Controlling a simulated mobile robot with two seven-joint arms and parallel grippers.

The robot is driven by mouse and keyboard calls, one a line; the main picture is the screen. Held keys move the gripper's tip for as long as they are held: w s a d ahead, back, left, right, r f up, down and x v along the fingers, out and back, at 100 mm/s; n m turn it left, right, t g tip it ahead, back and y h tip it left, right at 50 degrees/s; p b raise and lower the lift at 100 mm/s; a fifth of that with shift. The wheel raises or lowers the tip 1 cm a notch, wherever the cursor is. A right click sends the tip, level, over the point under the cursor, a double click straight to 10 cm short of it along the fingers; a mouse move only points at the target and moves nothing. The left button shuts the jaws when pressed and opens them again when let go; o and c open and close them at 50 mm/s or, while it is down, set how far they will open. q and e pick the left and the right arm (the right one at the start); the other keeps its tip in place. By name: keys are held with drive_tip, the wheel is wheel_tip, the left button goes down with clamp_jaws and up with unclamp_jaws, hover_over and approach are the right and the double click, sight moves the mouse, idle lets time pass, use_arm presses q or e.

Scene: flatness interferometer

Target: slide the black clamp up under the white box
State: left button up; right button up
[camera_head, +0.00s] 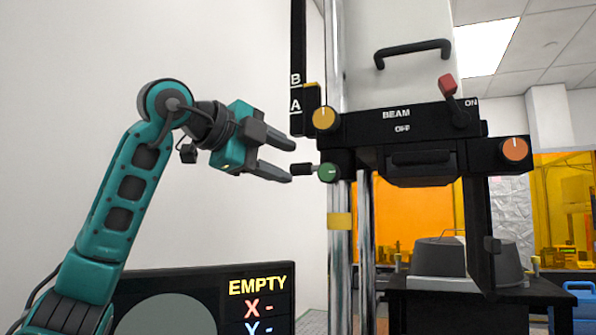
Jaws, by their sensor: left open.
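The white box (400,75) is high on the chrome posts, with a black handle on its front. Below it is a black housing (360,127) marked BEAM and OFF. The black clamp (345,160) appears to be the small block on the left chrome post, just under the housing's left end. It has a green knob (328,173) and a short black lever (302,169) pointing left. My left gripper (291,162) comes in from the left, open and empty, its fingertips close to the lever's end. Contact cannot be told. My right gripper is out of view.
A yellow band (340,221) circles the left post (340,265) below the clamp. A yellow knob (323,118), a red-tipped lever (449,86) and an orange knob (514,149) sit on the housing. A screen (258,310) reading EMPTY stands below my left arm.

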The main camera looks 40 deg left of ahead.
use_arm(q)
drive_tip(key=v, duration=0.7)
drive_tip(key=shift+s, duration=0.1)
idle(0.4)
